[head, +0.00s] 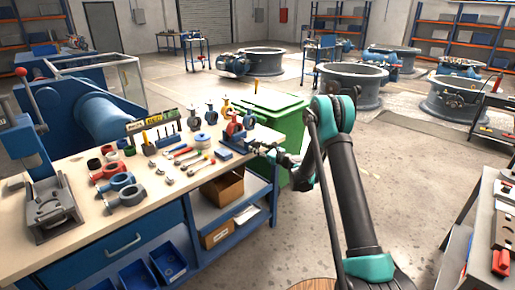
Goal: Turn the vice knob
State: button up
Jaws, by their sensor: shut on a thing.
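A small blue vice (235,145) sits at the right end of the workbench in the head view, with a red part (234,130) at its top. My arm reaches in from the right. My gripper (258,147) is at the right side of the vice, beyond the bench's right edge, and is shut on the vice knob. The knob itself is hidden by the fingers and is too small to make out. How far it is turned cannot be told.
The workbench (85,238) carries several tools, valve bodies and rings left of the vice, and a grey press (45,200) at far left. A green bin (262,105) stands behind my gripper. Another bench with tools (490,220) is at right. The floor between is clear.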

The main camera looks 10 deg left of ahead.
jog(key=m, duration=0.4)
jog(key=shift+m, duration=2.1)
jog(key=o, duration=1.2)
jog(key=shift+s+d, duration=0.1)
jog(key=v, duration=1.1)
jog(key=shift+s+d, duration=0.25)
jog(key=shift+s, duration=0.05)
